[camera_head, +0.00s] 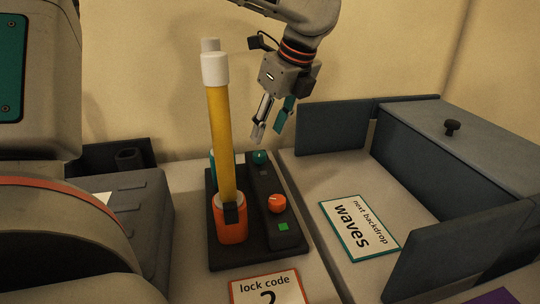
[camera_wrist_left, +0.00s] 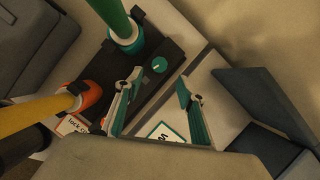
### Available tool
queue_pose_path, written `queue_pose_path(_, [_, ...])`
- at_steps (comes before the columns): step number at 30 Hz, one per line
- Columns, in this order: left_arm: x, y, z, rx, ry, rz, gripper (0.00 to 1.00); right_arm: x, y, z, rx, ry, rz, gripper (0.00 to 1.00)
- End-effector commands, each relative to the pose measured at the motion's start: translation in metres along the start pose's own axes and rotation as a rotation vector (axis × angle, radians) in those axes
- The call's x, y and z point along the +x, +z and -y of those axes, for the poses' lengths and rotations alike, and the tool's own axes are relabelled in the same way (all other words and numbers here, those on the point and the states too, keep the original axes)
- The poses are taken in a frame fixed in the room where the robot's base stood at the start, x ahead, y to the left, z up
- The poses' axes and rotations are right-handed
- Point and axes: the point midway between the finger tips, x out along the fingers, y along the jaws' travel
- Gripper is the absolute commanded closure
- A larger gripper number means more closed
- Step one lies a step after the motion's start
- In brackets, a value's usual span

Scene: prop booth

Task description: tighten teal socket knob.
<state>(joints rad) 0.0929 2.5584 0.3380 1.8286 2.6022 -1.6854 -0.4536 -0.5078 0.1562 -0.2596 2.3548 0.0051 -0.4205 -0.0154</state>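The teal knob (camera_head: 260,157) sits at the far end of a raised strip on the dark base (camera_head: 258,252). It also shows in the left wrist view (camera_wrist_left: 160,64), with a light pointer mark. The teal socket (camera_wrist_left: 128,42) beside it holds a green rod (camera_wrist_left: 111,15); in the head view the yellow rod mostly hides both. My left gripper (camera_head: 266,136) is above the knob, apart from it. Its fingers are open and empty, and the knob shows just beyond and between the tips in the wrist view. My right gripper is not in view.
A yellow rod (camera_head: 220,130) with a white cap stands in the orange socket (camera_head: 232,226). An orange knob (camera_head: 277,203) and a green square (camera_head: 283,226) share the strip. A "waves" card (camera_head: 359,227) lies in the walled area at right. A "lock code" card (camera_head: 268,286) lies in front.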

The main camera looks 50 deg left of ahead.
Motion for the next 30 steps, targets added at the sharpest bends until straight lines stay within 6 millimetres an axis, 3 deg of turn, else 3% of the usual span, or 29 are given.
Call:
queue_pose_path(5, [0.013,0.0,0.0,0.022,0.005,0.003,0.61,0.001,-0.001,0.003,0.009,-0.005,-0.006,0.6])
queue_pose_path(16, [0.068,-0.001,0.0,0.02,0.006,0.002,0.61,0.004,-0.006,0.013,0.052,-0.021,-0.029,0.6])
queue_pose_path(29, [0.076,0.001,0.0,0.016,-0.002,0.002,0.61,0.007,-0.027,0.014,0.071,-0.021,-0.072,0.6])
queue_pose_path(30, [0.076,0.001,0.0,0.016,-0.002,0.002,0.69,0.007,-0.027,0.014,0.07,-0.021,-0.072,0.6])
